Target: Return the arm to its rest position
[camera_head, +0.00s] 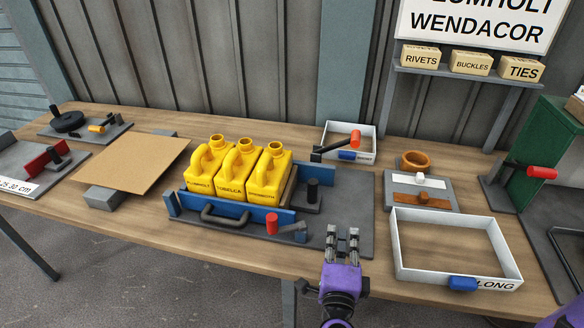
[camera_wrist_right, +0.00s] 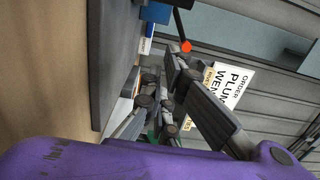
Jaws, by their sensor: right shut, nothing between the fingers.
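My right gripper (camera_head: 342,236) is at the front edge of the workbench, by the right front corner of the grey fixture plate (camera_head: 352,215). It is shut and empty, and its fingers (camera_wrist_right: 168,95) also show in the right wrist view. My left gripper is not in view. Three yellow jerry cans (camera_head: 238,172) stand upright in a row in the blue-sided fixture (camera_head: 262,214), behind and left of my gripper. A red-tipped clamp handle (camera_head: 272,223) is near the fixture's front, left of my gripper.
To the right, an empty white tray (camera_head: 401,262) with a blue tag lies near the bench edge. A brown board (camera_head: 128,168) lies at left. The floor in front is clear.

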